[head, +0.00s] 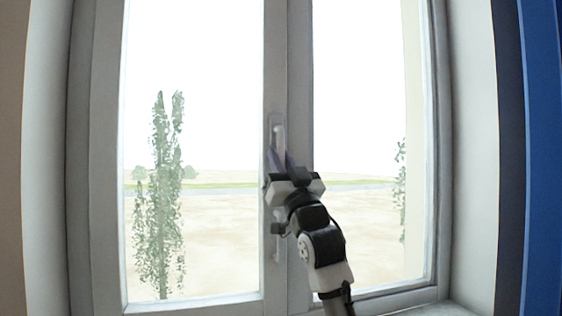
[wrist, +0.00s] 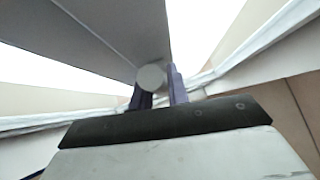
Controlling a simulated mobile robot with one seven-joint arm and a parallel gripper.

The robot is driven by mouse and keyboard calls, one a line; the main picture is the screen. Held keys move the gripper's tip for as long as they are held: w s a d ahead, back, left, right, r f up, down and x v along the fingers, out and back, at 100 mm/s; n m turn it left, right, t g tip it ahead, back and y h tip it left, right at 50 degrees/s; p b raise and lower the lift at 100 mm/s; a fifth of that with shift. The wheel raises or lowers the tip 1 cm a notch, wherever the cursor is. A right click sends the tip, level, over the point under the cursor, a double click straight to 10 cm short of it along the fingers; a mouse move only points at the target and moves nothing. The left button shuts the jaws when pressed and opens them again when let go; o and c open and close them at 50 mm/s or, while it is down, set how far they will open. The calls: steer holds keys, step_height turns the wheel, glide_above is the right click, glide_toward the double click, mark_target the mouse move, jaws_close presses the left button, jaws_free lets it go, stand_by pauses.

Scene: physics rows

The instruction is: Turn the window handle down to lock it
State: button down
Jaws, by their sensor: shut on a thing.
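The window handle (head: 279,133) is a pale, slim piece on the middle frame post between the two panes. Its upper part shows upright above my gripper (head: 280,160); the part behind the gripper is hidden. In the wrist view the handle's round, light grey end (wrist: 152,77) sits between the two purple fingers. My gripper (wrist: 160,90) also shows there, with its fingers shut on the handle from either side. In the head view my arm reaches up to it from the lower right.
The grey window frame (head: 288,60) surrounds two glass panes, with trees and pale ground outside. The sill (head: 430,309) shows at the lower right. A blue vertical panel (head: 543,150) stands at the far right. No loose objects are near the gripper.

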steer(key=c, duration=1.3)
jaws_free()
steer(key=shift+c, duration=0.2)
steer(key=b+v, duration=0.4)
steer(key=v, duration=0.9)
steer(key=shift+s+d+f, duration=0.15)
steer(key=shift+s+f, duration=0.1)
